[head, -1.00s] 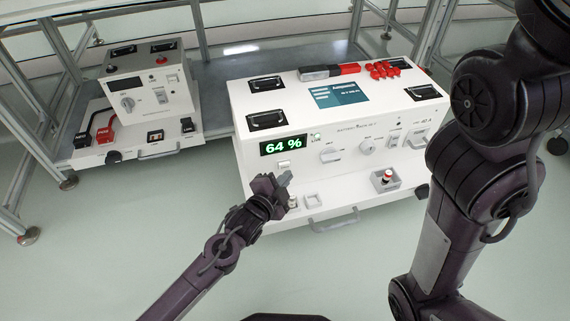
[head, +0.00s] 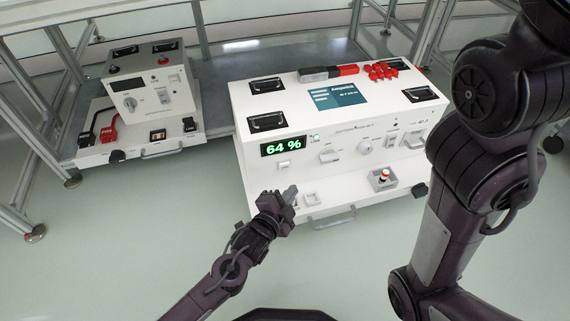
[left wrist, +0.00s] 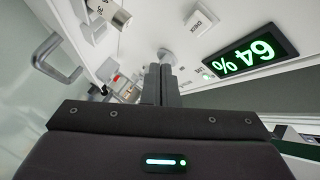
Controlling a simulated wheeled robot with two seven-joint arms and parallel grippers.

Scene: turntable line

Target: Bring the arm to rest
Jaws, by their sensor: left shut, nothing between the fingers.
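My left gripper (head: 291,192) is in front of the lower left part of the large white battery unit (head: 240,110) in the head view. Its fingers are together with nothing between them; they also show in the left wrist view (left wrist: 160,82). The unit's display (head: 283,146) reads 64 % in green and also shows in the left wrist view (left wrist: 245,55). I cannot tell whether the fingertips touch the unit's front shelf. My right arm (head: 465,190) stands at the right of the head view; its gripper is out of frame.
A smaller white unit (head: 175,95) with red and black connectors stands on a shelf at the left. A handle (head: 333,219) sticks out from the large unit's front. Red parts (head: 381,70) lie on its top. The floor (head: 110,260) at lower left is clear.

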